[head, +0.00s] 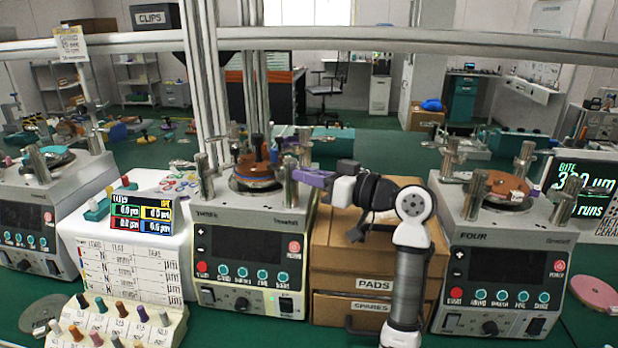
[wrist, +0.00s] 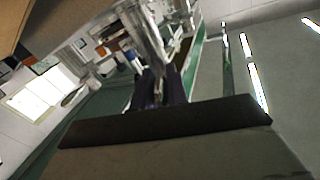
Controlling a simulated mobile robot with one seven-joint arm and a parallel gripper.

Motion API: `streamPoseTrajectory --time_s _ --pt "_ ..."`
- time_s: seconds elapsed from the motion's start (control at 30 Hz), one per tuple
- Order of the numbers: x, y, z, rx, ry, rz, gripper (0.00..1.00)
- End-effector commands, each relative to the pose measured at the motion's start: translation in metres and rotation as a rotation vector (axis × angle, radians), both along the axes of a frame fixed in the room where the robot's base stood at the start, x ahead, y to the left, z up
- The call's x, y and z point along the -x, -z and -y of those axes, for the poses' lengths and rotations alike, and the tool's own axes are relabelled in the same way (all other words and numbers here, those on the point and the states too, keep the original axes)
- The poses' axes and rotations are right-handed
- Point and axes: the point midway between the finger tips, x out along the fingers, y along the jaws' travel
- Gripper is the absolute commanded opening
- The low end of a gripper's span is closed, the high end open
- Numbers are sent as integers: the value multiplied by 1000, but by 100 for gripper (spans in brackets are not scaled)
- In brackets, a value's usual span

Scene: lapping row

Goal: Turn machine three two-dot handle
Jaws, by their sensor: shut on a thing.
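Machine three (head: 250,240) is a pale box with a dark front screen, in the middle of the head view. A brown round plate (head: 256,180) and several upright metal handle posts stand on its top. My gripper (head: 308,177), with purple fingers, reaches in from the right to the front right metal handle (head: 290,182) and is shut on it. In the wrist view the purple fingers (wrist: 160,88) point at a metal post (wrist: 146,38). The dot marks on the handle are too small to tell, and the grip itself is partly hidden.
Machine four (head: 495,265) stands to the right. Brown boxes marked PADS and SPARES (head: 372,268) stand between the machines, under my arm. A small display (head: 142,218) and a rack of coloured pegs (head: 125,325) are on the left. A grey rail (head: 400,38) crosses above.

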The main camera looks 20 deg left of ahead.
Motion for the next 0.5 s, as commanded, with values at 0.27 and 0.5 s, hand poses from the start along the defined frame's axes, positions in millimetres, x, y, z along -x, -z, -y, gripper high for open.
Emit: streamPoseTrajectory --time_s 0.27,0.5 --pt "0 0 0 -2 1 -1 37" --pt "0 0 0 -2 1 0 37"
